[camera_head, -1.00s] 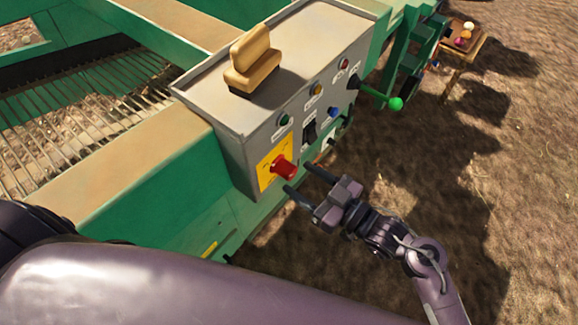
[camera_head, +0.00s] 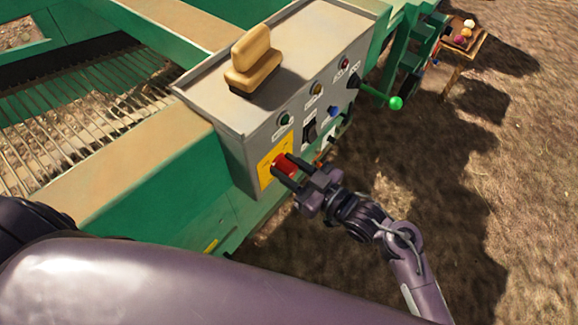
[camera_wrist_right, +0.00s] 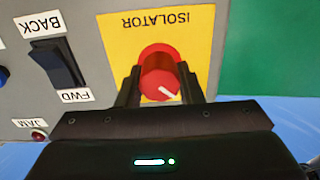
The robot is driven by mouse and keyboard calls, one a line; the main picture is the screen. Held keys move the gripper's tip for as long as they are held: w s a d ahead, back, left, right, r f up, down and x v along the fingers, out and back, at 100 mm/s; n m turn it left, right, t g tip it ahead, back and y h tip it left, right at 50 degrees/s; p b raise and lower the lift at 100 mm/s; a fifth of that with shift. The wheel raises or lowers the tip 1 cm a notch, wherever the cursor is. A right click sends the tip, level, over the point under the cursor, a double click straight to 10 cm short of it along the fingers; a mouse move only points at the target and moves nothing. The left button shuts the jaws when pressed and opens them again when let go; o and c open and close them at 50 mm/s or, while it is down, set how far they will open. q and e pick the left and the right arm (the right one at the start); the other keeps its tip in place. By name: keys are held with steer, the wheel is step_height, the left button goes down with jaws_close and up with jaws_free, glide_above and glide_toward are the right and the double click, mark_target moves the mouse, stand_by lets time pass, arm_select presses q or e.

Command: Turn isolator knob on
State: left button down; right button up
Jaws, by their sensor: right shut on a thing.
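The red isolator knob (camera_head: 285,166) sits on a yellow plate (camera_head: 265,176) at the near end of the grey control box. In the right wrist view the knob (camera_wrist_right: 160,80) has a white pointer line, which points toward the lower right of that upside-down picture. The yellow plate (camera_wrist_right: 198,50) reads ISOLATOR, inverted. My right gripper (camera_head: 291,172) has its two fingers on either side of the knob and is shut on it. It also shows in the right wrist view (camera_wrist_right: 160,88). My left gripper is not in view.
The grey box (camera_head: 240,125) carries a black rocker switch (camera_head: 310,132), coloured buttons and lamps. A green-tipped lever (camera_head: 396,103) sticks out beyond them. A tan seat-shaped object (camera_head: 252,62) is on top. Open dirt ground lies to the right.

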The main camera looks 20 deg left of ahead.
steer(key=shift+w+r+m+p, duration=0.1)
steer(key=shift+r+m+p, duration=0.1)
steer(key=shift+m+p, duration=1.15)
steer(key=m+p, duration=0.4)
steer(key=m, duration=0.1)
steer(key=m+p, duration=0.1)
steer(key=m, duration=0.1)
steer(key=m+p, duration=0.2)
steer(key=m, duration=0.1)
steer(key=shift+w+f+m, duration=0.15)
steer(key=shift+m, duration=0.2)
steer(key=shift+f+m+p, duration=0.2)
steer(key=shift+m+p, duration=1)
steer(key=shift+m, duration=1.1)
steer(key=o, duration=1)
steer(key=shift+f, duration=0.1)
steer(key=shift+c, duration=0.2)
steer(key=shift+d, duration=0.1)
steer(key=b+v, duration=0.1)
steer(key=v, duration=0.6)
steer(key=shift+d, duration=0.35)
